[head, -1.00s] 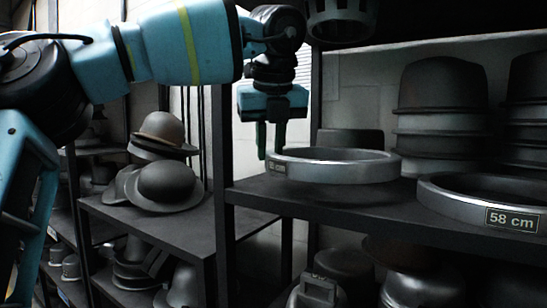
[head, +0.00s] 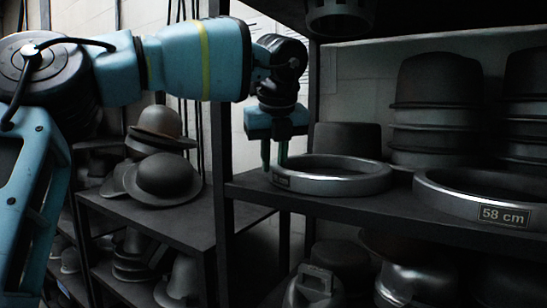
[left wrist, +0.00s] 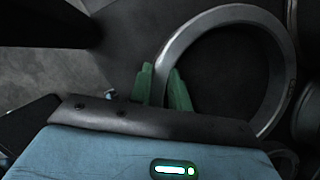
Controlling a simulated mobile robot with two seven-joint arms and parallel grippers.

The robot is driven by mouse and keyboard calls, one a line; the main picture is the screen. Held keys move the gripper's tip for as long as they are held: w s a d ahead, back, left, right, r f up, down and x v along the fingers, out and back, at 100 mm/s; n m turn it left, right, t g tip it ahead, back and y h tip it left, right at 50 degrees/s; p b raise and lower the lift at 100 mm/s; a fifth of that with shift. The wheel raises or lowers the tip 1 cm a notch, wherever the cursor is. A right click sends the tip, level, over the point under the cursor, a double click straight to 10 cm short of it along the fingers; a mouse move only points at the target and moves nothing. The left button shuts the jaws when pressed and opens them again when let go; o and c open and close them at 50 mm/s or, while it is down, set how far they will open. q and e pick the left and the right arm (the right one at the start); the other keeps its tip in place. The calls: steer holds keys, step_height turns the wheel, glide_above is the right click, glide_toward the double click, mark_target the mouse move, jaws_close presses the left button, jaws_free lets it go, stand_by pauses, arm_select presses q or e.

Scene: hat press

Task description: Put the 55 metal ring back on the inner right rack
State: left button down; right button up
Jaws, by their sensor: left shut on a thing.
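The metal ring (head: 352,187) is a flat grey band at the left end of the rack shelf (head: 245,187). A small plate on its left side is too dark to read. My left gripper (head: 275,162) points down and is shut on the ring's left wall. The ring looks level and at the shelf surface; I cannot tell if a thin gap remains. In the left wrist view, the green fingertips (left wrist: 161,82) straddle the wall of the ring (left wrist: 190,27). My right gripper is not in view.
A ring marked 58 cm (head: 503,216) lies on the same shelf to the right, with a narrow gap between. Stacked dark hat forms (head: 430,105) stand behind. A rack post (head: 220,140) is left of the gripper. Hats (head: 163,178) sit on the left shelf.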

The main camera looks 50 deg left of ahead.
arm_select(q)
steer(key=c, duration=1.3)
jaws_free()
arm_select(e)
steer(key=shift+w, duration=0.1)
arm_select(q)
steer(key=shift+r, duration=0.1)
steer(key=shift+s+d+r, duration=0.1)
steer(key=shift+d+r, duration=0.05)
steer(key=shift+r, duration=0.15)
steer(key=v, duration=0.4)
steer(key=shift+d+r, duration=0.1)
steer(key=shift+r, duration=0.05)
steer(key=p+v, duration=0.1)
steer(key=v, duration=0.5)
steer(key=shift+s+r+p, duration=0.15)
steer(key=shift+r+p, duration=0.2)
steer(key=shift+r, duration=0.05)
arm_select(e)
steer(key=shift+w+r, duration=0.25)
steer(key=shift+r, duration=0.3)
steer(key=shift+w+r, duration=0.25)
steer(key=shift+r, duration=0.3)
